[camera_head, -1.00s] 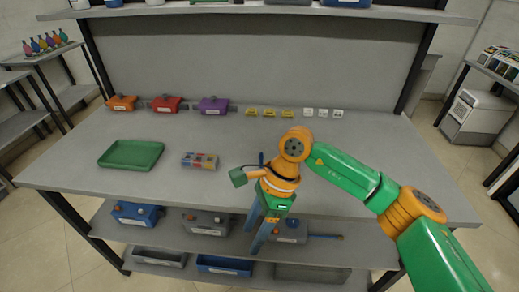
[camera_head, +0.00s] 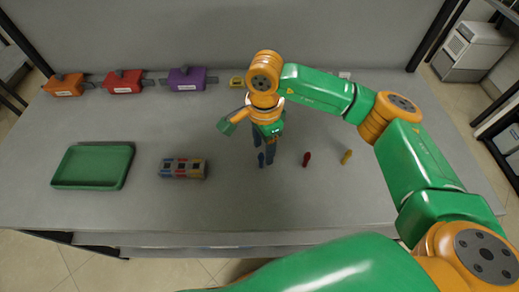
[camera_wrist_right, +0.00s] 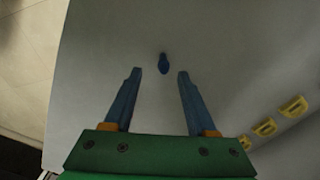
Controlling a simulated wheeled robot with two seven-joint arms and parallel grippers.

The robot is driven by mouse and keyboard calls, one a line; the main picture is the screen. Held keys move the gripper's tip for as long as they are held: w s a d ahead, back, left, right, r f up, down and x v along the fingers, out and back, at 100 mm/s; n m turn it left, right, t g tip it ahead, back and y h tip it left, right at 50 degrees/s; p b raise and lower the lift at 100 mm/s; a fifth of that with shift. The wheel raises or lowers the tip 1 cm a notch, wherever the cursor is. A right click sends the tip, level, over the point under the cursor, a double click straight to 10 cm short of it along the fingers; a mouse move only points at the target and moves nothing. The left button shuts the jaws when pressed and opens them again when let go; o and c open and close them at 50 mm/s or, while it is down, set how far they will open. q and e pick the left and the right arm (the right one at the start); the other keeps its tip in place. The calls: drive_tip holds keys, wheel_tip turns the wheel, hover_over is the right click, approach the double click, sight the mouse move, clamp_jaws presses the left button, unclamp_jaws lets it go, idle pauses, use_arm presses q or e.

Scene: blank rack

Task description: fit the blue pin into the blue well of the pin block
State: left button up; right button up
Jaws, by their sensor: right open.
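The blue pin (camera_head: 261,159) stands on the table just beside my right gripper's fingers in the head view. My right gripper (camera_head: 264,152) is open and empty, pointing down. In the right wrist view the blue pin (camera_wrist_right: 163,64) shows between and slightly beyond the two blue fingertips of my right gripper (camera_wrist_right: 160,72), touching neither as far as I can see. The pin block (camera_head: 183,168), with red, yellow and blue colored parts, lies left of the gripper. My left gripper is not in view.
A red pin (camera_head: 307,159) and a yellow pin (camera_head: 346,157) stand right of the gripper. A green tray (camera_head: 93,187) lies at the left. Orange (camera_head: 68,86), red (camera_head: 123,83) and purple (camera_head: 187,80) boxes line the back. The table (camera_head: 225,205) front is clear.

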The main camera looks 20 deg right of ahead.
sight(261, 154)
drive_tip(key=f, duration=0.1)
drive_tip(key=f+p, duration=0.1)
drive_tip(key=f, duration=0.1)
drive_tip(key=shift+w+a+f, duration=0.1)
drive_tip(key=shift+a+f, duration=0.1)
drive_tip(key=shift+f, duration=0.1)
drive_tip(key=shift+w+f, duration=0.15)
drive_tip(key=shift+w, duration=0.15)
drive_tip(key=shift+s, duration=0.2)
clamp_jaws()
drive_tip(key=shift+w+r, duration=0.1)
drive_tip(key=shift+r, duration=0.1)
